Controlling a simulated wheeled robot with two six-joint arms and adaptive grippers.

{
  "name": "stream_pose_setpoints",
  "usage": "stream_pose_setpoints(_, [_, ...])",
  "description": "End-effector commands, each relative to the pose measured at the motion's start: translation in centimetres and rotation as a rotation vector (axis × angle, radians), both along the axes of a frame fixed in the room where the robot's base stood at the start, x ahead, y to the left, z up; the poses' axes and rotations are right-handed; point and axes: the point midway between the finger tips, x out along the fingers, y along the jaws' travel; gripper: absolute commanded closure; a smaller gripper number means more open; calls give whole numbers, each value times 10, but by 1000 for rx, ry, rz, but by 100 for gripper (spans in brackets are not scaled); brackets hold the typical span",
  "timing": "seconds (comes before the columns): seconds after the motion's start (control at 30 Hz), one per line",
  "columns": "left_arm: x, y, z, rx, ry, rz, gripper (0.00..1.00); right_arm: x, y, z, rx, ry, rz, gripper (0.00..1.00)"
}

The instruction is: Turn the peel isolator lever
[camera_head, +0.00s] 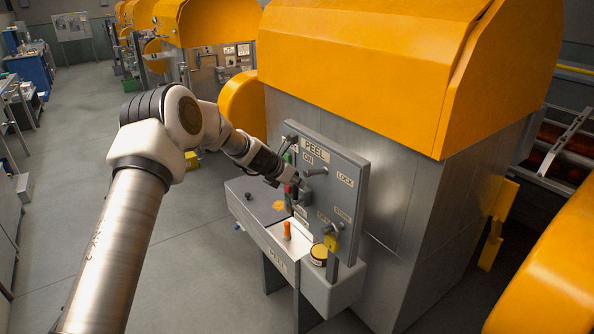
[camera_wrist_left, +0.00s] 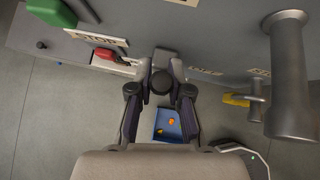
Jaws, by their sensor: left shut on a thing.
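The grey peel isolator panel (camera_head: 345,200) stands upright on the side of the metal machine, with PEEL, ON and LOCK labels. My left gripper (camera_head: 288,182) reaches its left part from the left. In the left wrist view the fingers (camera_wrist_left: 161,72) are closed around a small dark grey piece (camera_wrist_left: 165,56), which looks like the lever's end; the fingers hide much of it. In the head view the lever (camera_head: 304,193) shows only partly beside the gripper. The right gripper is not in view.
Below the panel is a grey shelf (camera_head: 252,205) with an orange peg (camera_head: 287,231) and a round yellow-topped tin (camera_head: 318,252). A yellow padlock (camera_head: 331,243) hangs at the panel's lower edge. A thick grey cylinder (camera_wrist_left: 290,80) stands right of the fingers. Open floor lies left.

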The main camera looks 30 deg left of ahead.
Motion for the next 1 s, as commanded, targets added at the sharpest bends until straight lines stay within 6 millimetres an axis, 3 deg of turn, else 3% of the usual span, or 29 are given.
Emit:
stream_pose_setpoints(0.1, [-2,-1,-2,-26,15,2,100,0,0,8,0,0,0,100])
stream_pose_setpoints(0.57, [-3,-2,-5,-41,23,1,100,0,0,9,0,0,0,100])
stream_pose_setpoints(0.6, [-3,-2,-5,-41,23,1,75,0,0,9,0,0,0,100])
stream_pose_setpoints(0.67, [-3,-2,-5,-40,22,2,55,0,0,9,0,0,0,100])
stream_pose_setpoints(1.0, [-3,-1,0,-38,18,1,55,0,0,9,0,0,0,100])
